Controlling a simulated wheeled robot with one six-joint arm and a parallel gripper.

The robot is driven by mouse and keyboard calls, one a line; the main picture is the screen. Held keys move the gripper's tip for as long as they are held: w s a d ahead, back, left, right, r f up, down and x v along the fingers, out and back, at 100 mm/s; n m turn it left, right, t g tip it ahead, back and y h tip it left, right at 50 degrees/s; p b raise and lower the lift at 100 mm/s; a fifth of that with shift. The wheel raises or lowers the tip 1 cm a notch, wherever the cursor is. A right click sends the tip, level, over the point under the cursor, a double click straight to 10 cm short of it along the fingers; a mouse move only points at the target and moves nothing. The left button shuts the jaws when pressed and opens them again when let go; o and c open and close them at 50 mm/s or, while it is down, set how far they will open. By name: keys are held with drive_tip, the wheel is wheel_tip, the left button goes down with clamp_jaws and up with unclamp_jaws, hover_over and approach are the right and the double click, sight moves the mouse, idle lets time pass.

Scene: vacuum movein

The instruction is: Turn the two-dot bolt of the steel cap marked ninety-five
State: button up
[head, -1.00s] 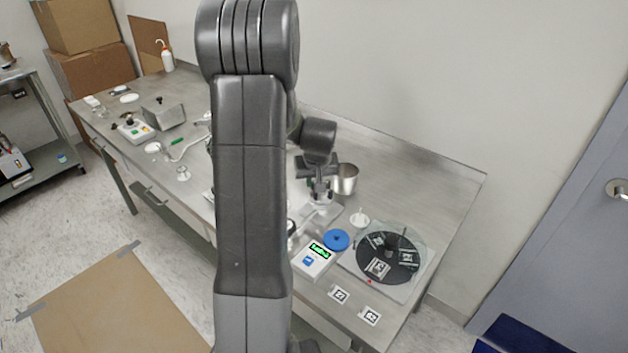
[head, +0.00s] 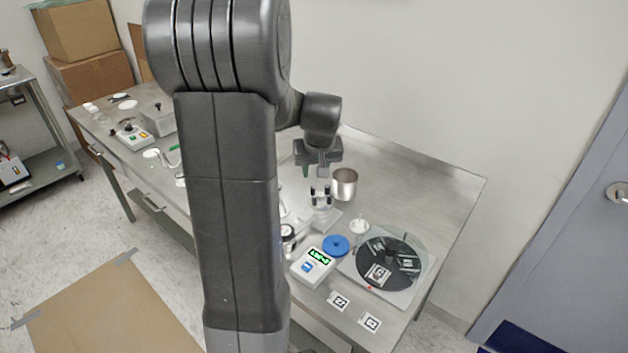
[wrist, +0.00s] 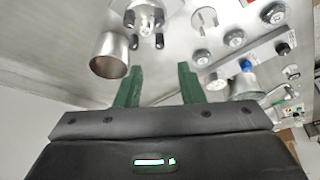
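A steel fixture (head: 320,199) with several black-tipped upright bolts stands on the bench right of my arm. It shows at the top of the wrist view as a round steel cap (wrist: 146,20) with black-tipped bolts around it. I cannot read its number or its dot marks. My gripper (head: 318,168) is above and behind the fixture in the head view, apart from it. In the wrist view my gripper (wrist: 158,75) has its green fingers well apart with nothing between them.
A steel cup (head: 344,185) stands close behind the fixture; it also shows in the wrist view (wrist: 110,55). A blue disc (head: 336,245), a white box with a green display (head: 312,265) and a black turntable (head: 408,258) lie nearer. The bench's back right is bare.

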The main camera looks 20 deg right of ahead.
sight(313, 187)
drive_tip(key=v, duration=0.5)
drive_tip(key=shift+w+f, duration=0.1)
drive_tip(key=shift+f, duration=0.05)
drive_tip(key=p+x, duration=0.1)
drive_tip(key=x, duration=1.2)
drive_tip(key=shift+w+f, duration=0.1)
drive_tip(key=shift+f, duration=0.15)
